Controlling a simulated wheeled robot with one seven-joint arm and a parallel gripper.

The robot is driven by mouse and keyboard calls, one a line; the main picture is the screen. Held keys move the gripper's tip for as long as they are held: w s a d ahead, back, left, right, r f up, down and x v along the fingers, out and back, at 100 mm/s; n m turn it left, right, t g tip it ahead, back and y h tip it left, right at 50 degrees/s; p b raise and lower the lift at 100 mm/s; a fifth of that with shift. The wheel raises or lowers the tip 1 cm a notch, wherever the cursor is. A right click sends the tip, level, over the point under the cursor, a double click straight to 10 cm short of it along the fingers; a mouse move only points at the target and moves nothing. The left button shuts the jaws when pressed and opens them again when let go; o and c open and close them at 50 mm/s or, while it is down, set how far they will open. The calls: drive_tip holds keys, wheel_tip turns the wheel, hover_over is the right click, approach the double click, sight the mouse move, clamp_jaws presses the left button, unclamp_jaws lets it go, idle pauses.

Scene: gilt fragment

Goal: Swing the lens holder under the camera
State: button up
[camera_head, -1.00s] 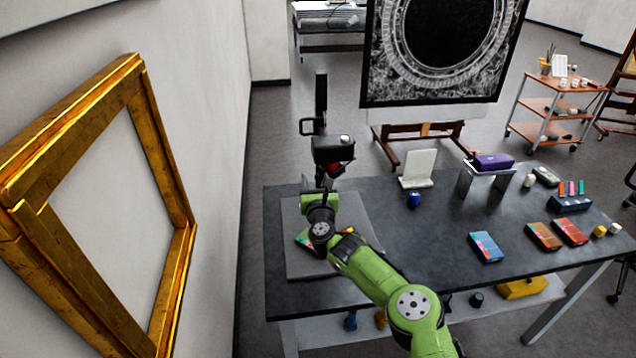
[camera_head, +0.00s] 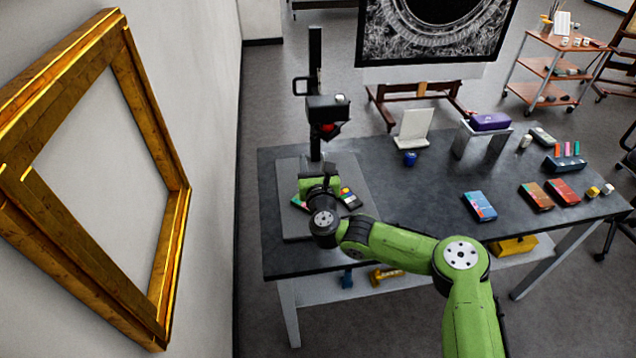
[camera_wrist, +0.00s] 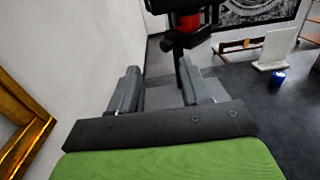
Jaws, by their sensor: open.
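The camera (camera_head: 327,108) is a dark box on a black column (camera_head: 315,65) that rises from a grey base board (camera_head: 290,228) at the table's left end. A red part (camera_head: 328,128) shows under the camera; it shows large at the top of the wrist view (camera_wrist: 188,21). I cannot tell the lens holder apart from the dark parts there. My gripper (camera_wrist: 158,88) is open and empty, its two grey fingers pointing toward the column below the camera. In the head view my wrist hides the fingers. A colour chart (camera_head: 348,198) lies on the board, partly hidden by my wrist.
The dark table (camera_head: 420,215) holds a white stand (camera_head: 413,128), a blue jar (camera_head: 410,158), a purple case (camera_head: 490,121) on a metal bridge, and several coloured boxes (camera_head: 480,206). A gilt frame (camera_head: 175,250) is at the left wall. The table's middle is clear.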

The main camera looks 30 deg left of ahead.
drive_tip(key=b+v, duration=0.1)
drive_tip(key=v, duration=0.6)
drive_tip(key=shift+s, duration=0.3)
drive_tip(key=shift+d, duration=0.15)
